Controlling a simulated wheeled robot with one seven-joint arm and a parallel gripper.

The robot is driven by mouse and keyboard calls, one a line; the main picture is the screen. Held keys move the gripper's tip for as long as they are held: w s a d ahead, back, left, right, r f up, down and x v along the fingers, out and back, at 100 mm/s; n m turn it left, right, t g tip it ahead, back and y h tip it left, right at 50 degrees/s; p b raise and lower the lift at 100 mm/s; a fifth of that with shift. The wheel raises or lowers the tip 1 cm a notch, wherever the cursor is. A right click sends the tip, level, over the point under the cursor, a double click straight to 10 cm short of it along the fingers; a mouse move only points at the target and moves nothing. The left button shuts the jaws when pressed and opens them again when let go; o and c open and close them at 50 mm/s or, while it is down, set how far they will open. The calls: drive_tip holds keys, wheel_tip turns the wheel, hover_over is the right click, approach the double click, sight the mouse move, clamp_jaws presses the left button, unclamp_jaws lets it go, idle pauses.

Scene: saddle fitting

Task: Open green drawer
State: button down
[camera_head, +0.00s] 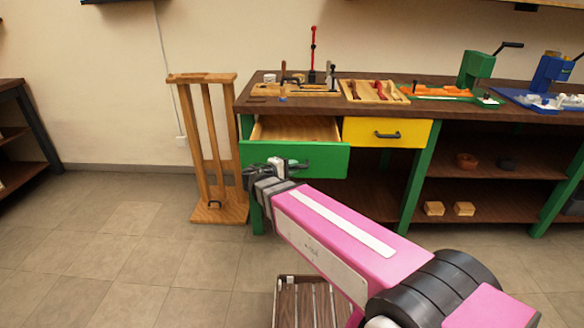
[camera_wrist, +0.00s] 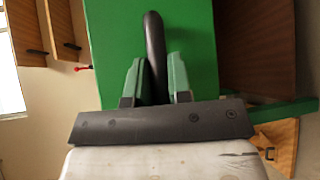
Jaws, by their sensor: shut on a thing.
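The green drawer (camera_head: 318,160) stands pulled out from the left end of the workbench, and the inside of its wooden box shows from above. In the wrist view its green front (camera_wrist: 195,25) fills the middle. My gripper (camera_head: 276,168) is at the left part of the drawer front. In the wrist view my gripper (camera_wrist: 155,82) has its two fingers on either side of the dark drawer handle (camera_wrist: 154,35), shut on it. In the head view the handle is mostly hidden by my gripper.
A yellow drawer (camera_head: 386,132) beside it is shut. The workbench top (camera_head: 330,101) carries wooden trays, tools and green and blue presses. A wooden stand (camera_head: 208,150) is close on the left. Open floor (camera_head: 110,240) lies left and in front.

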drive_tip(key=c, duration=1.1)
unclamp_jaws()
drive_tip(key=shift+o, duration=0.2)
drive_tip(key=shift+a, duration=0.1)
drive_tip(key=v, duration=1)
drive_tip(key=shift+s+a, duration=0.2)
drive_tip(key=shift+s, duration=0.1)
drive_tip(key=s+d+f+m+g+y, duration=0.1)
drive_tip(key=d+f+m+g+y, duration=0.2)
drive_tip(key=d+f, duration=0.3)
drive_tip(key=d+f+m+g+y, duration=0.3)
drive_tip(key=d+f+g+y, duration=0.1)
drive_tip(key=d, duration=0.8)
drive_tip(key=s+d+f+m+g+y, duration=0.1)
drive_tip(key=d+f+m+g+y, duration=0.3)
drive_tip(key=d+f, duration=0.4)
drive_tip(key=shift+s+d+y, duration=0.35)
drive_tip(key=shift+d+y, duration=0.25)
drive_tip(key=shift+d, duration=0.3)
